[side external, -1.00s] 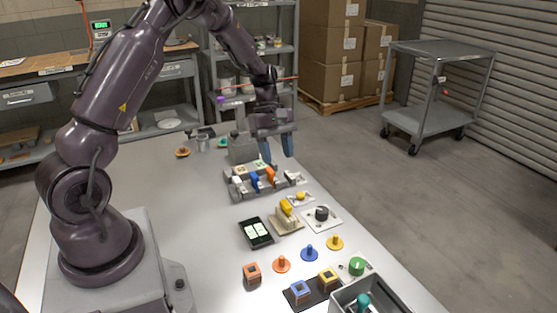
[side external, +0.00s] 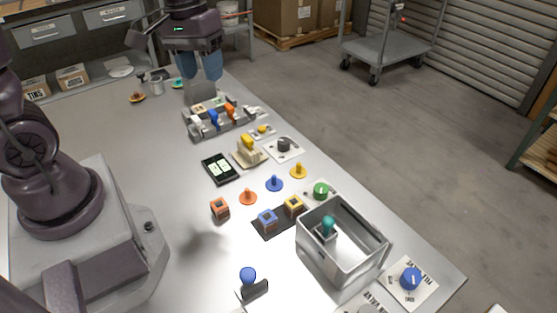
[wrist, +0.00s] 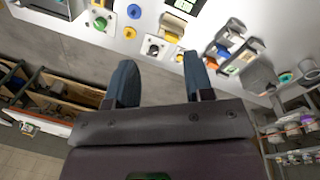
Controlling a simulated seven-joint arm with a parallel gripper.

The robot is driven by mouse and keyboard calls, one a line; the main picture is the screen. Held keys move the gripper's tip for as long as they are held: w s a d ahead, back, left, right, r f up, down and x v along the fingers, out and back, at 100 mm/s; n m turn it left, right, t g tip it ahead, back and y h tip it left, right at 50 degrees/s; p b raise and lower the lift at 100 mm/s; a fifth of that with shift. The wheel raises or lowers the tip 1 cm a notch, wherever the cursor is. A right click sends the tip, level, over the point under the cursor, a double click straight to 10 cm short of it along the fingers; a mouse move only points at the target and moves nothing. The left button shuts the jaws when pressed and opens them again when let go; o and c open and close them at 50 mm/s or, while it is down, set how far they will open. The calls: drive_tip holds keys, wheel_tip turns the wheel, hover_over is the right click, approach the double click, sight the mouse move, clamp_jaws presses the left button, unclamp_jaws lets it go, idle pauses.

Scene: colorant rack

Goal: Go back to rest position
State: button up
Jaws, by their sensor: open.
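My gripper (side external: 200,68) hangs over the far part of the white table (side external: 130,150), above and behind the colorant rack. In the wrist view its two blue fingers (wrist: 158,85) are spread apart with nothing between them. The grey colorant rack (side external: 190,130) holds white, blue and orange pieces and stands apart from the fingers. It also shows at the upper right of the wrist view (wrist: 222,55).
A grey open box (side external: 372,255) holds a teal-knobbed piece. Orange, blue and yellow pegs (side external: 274,184), small cubes (side external: 220,209) and a black display (side external: 220,168) lie mid-table. A blue knob plate (side external: 410,281) is at the near right. Free floor lies right of the table.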

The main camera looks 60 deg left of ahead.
drive_tip(key=s+d+r+m+t+y, duration=0.1)
drive_tip(key=s+d+r+m+t, duration=0.4)
drive_tip(key=s+d+r+m, duration=0.1)
wheel_tip(320, 180, up, 2)
drive_tip(key=s+d, duration=0.1)
drive_tip(key=s, duration=0.1)
drive_tip(key=shift+s+r, duration=0.2)
drive_tip(key=shift+s, duration=0.15)
